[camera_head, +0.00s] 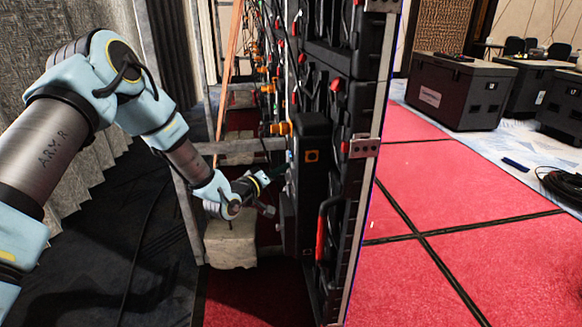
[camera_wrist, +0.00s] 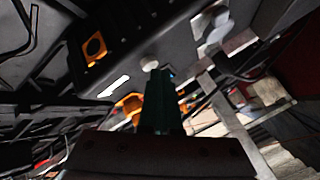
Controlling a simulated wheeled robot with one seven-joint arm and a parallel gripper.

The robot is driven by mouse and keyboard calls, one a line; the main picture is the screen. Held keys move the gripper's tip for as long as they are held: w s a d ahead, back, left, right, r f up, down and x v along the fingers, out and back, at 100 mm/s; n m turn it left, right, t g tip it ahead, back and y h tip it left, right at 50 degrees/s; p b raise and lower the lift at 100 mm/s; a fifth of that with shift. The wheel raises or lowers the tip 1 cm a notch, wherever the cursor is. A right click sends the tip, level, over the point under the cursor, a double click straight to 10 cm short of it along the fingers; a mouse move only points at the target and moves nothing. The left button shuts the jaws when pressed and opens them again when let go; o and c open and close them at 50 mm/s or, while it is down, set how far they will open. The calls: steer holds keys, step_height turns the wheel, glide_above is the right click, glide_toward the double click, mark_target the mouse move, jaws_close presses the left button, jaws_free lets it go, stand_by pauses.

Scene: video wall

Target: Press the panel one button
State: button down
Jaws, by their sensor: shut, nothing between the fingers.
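The black back of the nearest video wall panel (camera_head: 313,185) stands at the centre of the head view, with a square orange-framed part on its box. This part also shows in the wrist view (camera_wrist: 94,46). A small round pale knob, possibly the button (camera_wrist: 149,63), sits on the panel's grey face in the wrist view. My gripper (camera_head: 282,171) is shut and empty, its dark green fingers pointing at the panel box. In the wrist view the fingertips (camera_wrist: 160,74) appear just below the knob. I cannot tell whether they touch it. A small blue spot shows beside the tips.
A metal frame (camera_head: 182,215) with a pale weight block (camera_head: 231,244) stands below and left of my wrist. A red handle (camera_head: 326,225) juts from the panel. Black cases (camera_head: 458,92) and coiled cable (camera_head: 565,185) are at right. The red floor (camera_head: 450,190) between is clear.

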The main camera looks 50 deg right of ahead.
steer(key=shift+s+d, duration=0.15)
steer(key=shift+d, duration=0.05)
stand_by(0.4)
steer(key=shift+w+a, duration=0.55)
steer(key=shift+a, duration=0.1)
steer(key=shift+w+a, duration=0.8)
steer(key=shift+a, duration=0.2)
steer(key=shift+w+a, duration=0.8)
steer(key=shift+a, duration=0.15)
